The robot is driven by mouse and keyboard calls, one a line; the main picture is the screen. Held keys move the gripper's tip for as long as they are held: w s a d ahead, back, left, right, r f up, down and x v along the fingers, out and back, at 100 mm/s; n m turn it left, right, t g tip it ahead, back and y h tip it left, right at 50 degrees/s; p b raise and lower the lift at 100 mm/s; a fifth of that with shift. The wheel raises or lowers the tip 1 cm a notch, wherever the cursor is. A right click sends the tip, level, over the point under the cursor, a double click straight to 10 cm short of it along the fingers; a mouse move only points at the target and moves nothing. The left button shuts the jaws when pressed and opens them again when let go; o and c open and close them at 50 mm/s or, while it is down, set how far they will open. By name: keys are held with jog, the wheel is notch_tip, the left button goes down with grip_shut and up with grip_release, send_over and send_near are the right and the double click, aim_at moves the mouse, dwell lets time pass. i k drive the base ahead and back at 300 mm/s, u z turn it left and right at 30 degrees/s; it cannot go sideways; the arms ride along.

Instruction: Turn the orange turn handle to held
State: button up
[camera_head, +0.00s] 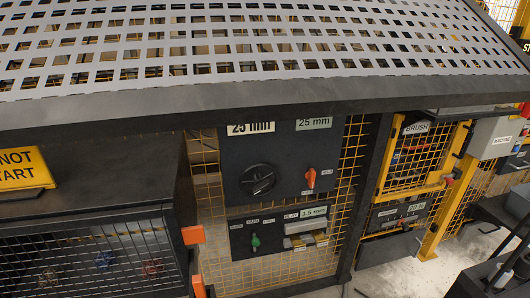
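The orange turn handle (310,178) is on a dark upright panel (290,150), right of a large round black knob (258,180). The handle looks roughly upright. One small white label lies to its right and another just below it; both are too small to read with certainty. My gripper is not in view, and nothing touches the handle.
A perforated grey sheet (260,40) overhangs the panel. A lower panel (270,235) carries a green handle (255,242). A dark cabinet (90,185) stands at left. Yellow mesh and a dark post (374,190) flank the panel. Pale floor shows at lower right.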

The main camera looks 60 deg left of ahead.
aim_at(310, 174)
jog(key=u, duration=1.5)
